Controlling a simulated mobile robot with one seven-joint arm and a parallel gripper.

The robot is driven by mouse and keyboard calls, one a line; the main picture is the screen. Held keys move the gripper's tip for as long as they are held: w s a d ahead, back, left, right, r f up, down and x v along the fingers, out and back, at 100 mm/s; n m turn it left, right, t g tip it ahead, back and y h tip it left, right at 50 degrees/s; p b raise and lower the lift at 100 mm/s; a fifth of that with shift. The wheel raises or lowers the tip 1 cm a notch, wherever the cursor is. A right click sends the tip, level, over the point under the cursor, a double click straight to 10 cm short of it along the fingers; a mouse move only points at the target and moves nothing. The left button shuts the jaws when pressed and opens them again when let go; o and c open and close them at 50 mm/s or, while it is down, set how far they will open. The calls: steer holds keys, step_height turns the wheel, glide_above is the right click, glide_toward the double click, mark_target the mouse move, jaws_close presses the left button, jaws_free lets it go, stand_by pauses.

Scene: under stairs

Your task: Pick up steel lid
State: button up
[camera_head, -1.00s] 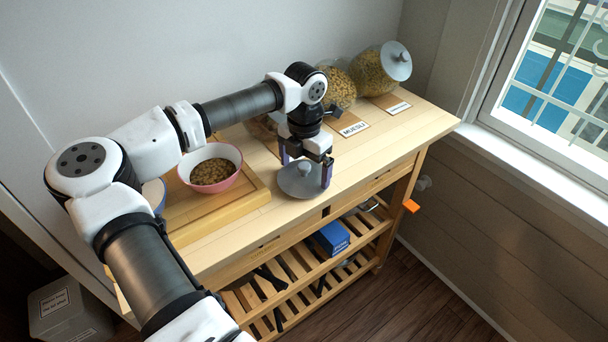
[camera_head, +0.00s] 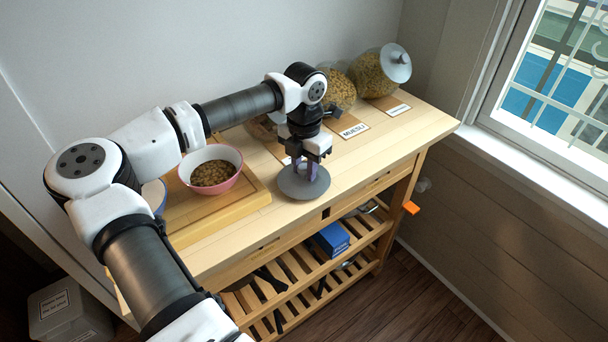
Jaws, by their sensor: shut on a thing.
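The steel lid (camera_head: 304,188) is a round grey disc lying on the wooden counter, to the right of the cutting board. My gripper (camera_head: 304,176) points straight down over its middle. The fingers are close together and shut on the lid's raised centre, which they mostly hide. The lid looks flat and appears to rest on the counter; I cannot see any gap under it.
A pink bowl of cereal (camera_head: 211,170) stands on the wooden board (camera_head: 230,205) left of my gripper. Glass jars (camera_head: 375,75) lie at the back right, one with a steel lid (camera_head: 396,62). A label card (camera_head: 354,130) lies before them. The counter's front right is clear.

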mark_target(304, 166)
steer(key=shift+s+f, duration=0.1)
steer(key=shift+f, duration=0.05)
step_height(304, 166, up, 20)
steer(key=b, duration=0.3)
